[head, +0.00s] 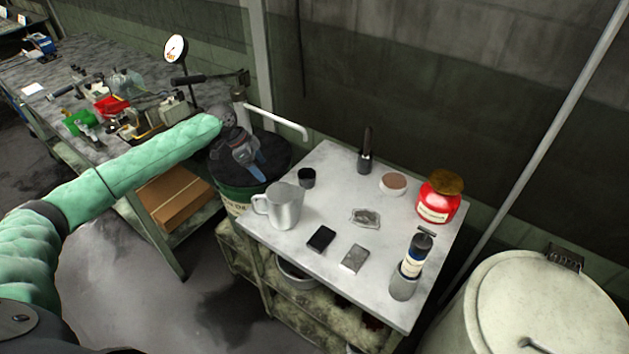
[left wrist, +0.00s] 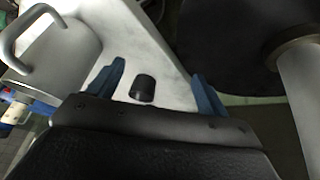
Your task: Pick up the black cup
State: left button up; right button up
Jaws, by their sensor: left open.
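The black cup (head: 306,178) is a small dark cylinder at the far left corner of the white table (head: 338,164). In the left wrist view the black cup (left wrist: 143,88) shows between the two blue fingers, beyond their tips or nearly level with them; the exact distance is hard to tell. My left gripper (head: 256,172) is open and empty, to the left of the cup in the head view, above a dark drum. Its blue fingers (left wrist: 158,78) also show in the left wrist view. My right gripper is in neither view.
A metal pitcher (head: 287,207) stands close to the cup, in front of it. A pale pipe (head: 277,120) runs just behind my left gripper. A dark holder (head: 365,160), red jar (head: 436,203), flat items and a bottle (head: 415,257) occupy the rest of the table.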

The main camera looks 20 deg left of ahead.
pick_arm(q)
jog(key=m+p, duration=0.2)
jog(key=p, duration=0.2)
send_near(307, 174)
jog(key=shift+s+d+f+h, duration=0.1)
jog(key=shift+s+f+h, duration=0.05)
jog(key=shift+s+f, duration=0.4)
jog(key=shift+s+d+f+h, duration=0.15)
jog(key=shift+s+f, duration=0.3)
jog(key=shift+s, duration=0.2)
jog(key=shift+w+d+f+p, duration=0.1)
jog(key=shift+w+d+p, duration=0.15)
jog(key=shift+d, duration=0.95)
jog(key=p+x, duration=0.2)
jog(key=x, duration=0.2)
jog(key=shift+w+a+f, duration=0.1)
jog(key=shift+f, duration=0.4)
jog(key=c, duration=1)
jog(key=shift+c, duration=0.2)
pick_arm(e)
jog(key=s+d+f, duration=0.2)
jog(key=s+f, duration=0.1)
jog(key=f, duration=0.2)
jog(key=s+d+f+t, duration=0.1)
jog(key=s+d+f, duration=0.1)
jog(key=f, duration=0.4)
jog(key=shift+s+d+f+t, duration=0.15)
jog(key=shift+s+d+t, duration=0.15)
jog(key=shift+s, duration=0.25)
